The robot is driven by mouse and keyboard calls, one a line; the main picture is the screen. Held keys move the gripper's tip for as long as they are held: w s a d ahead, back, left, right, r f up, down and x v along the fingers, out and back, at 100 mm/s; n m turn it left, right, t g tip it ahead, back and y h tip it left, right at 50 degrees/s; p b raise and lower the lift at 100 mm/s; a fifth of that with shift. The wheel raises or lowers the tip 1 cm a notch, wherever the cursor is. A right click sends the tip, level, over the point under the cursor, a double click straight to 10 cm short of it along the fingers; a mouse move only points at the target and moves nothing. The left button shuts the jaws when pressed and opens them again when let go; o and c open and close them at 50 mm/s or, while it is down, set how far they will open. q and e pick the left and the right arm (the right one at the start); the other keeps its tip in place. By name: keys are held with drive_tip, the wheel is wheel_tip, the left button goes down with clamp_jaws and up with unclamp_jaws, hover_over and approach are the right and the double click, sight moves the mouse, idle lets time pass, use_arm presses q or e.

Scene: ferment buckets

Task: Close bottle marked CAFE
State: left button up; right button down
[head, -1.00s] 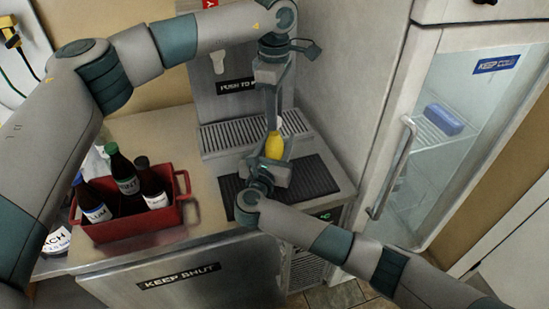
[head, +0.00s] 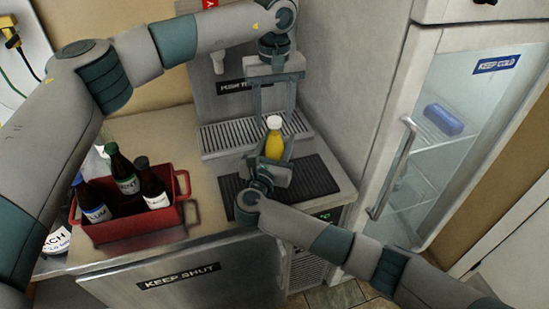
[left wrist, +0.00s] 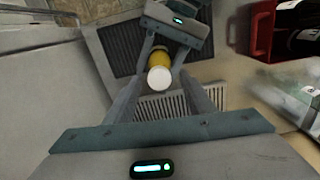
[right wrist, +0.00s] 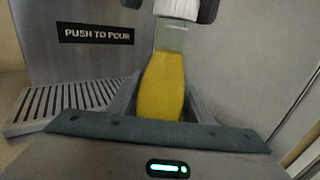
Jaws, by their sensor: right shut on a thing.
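A yellow bottle (head: 274,146) with a white cap (head: 274,122) stands upright over the dark mat. The bottle also shows in the right wrist view (right wrist: 162,88). My right gripper (head: 275,152) is shut on its body from the front. My left gripper (head: 272,112) points down from above, open, with its fingers apart on either side of the cap. The cap is on the bottle's top, as the left wrist view shows (left wrist: 159,78); how tightly it sits cannot be told. No CAFE marking is readable on the bottle.
A red crate (head: 135,225) with several dark bottles stands on the counter at left. A dispenser (head: 225,105) with a drip grate stands behind the mat (head: 318,180). A glass-door fridge (head: 440,140) with a long handle is at right.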

use_arm(q)
drive_tip(key=shift+r, duration=0.15)
wheel_tip(320, 180, up, 12)
idle(0.7)
use_arm(e)
drive_tip(key=c, duration=0.8)
unclamp_jaws()
drive_tip(key=shift+c, duration=0.2)
use_arm(q)
drive_tip(key=shift+f, duration=0.2)
use_arm(e)
drive_tip(key=shift+s, duration=0.1)
use_arm(q)
wheel_tip(320, 180, down, 5)
drive_tip(key=b, duration=0.5)
drive_tip(key=shift+r, duration=0.1)
use_arm(e)
drive_tip(key=v, duration=1.7)
drive_tip(key=shift+s, duration=0.15)
